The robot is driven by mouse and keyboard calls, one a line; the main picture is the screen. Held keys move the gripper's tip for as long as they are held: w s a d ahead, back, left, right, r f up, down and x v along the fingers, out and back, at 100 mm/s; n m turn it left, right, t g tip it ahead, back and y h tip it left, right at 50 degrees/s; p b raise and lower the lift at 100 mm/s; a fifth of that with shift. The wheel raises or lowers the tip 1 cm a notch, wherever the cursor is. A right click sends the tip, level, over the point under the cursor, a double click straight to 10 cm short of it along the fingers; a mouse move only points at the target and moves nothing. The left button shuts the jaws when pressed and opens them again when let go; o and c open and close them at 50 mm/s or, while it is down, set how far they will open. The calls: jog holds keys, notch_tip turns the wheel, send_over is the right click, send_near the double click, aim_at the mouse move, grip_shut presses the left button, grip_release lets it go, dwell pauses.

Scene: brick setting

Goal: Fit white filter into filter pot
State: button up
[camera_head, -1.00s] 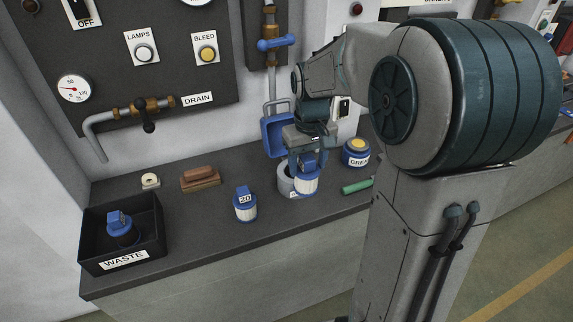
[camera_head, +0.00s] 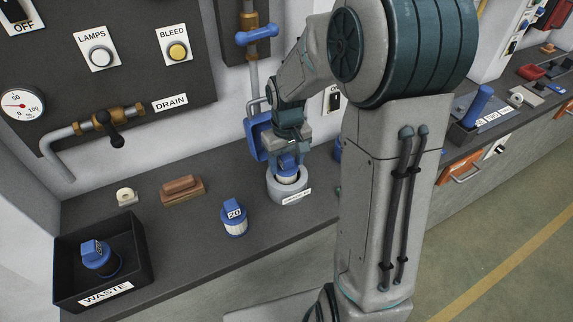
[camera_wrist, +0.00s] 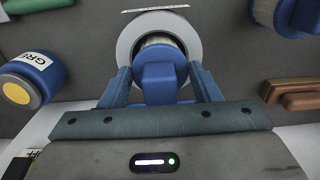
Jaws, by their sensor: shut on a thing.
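My gripper (camera_head: 287,158) is shut on the blue top of the white filter (camera_head: 287,177). The filter stands upright with its lower part inside the grey filter pot (camera_head: 289,192), which has a white label on its front. Some of the white body shows above the rim; how deep it sits is hidden. In the wrist view, the blue grip of the filter (camera_wrist: 158,83) lies between my two fingers (camera_wrist: 160,88), and the ring of the pot (camera_wrist: 125,40) surrounds the filter. A second white filter (camera_head: 234,220) with a blue top marked 20 stands left of the pot.
A black WASTE tray (camera_head: 140,265) holds a dark, blue-topped filter (camera_head: 100,258). A brown brush-like block (camera_head: 182,190) and a cream roll (camera_head: 126,196) lie behind. A blue tin (camera_wrist: 30,75) stands near the pot. A blue box (camera_head: 258,138) is on the wall behind.

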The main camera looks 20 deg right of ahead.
jog(key=shift+f, duration=1.05)
jog(key=shift+f, duration=0.2)
jog(key=o, duration=1.3)
jog(key=shift+r, duration=0.1)
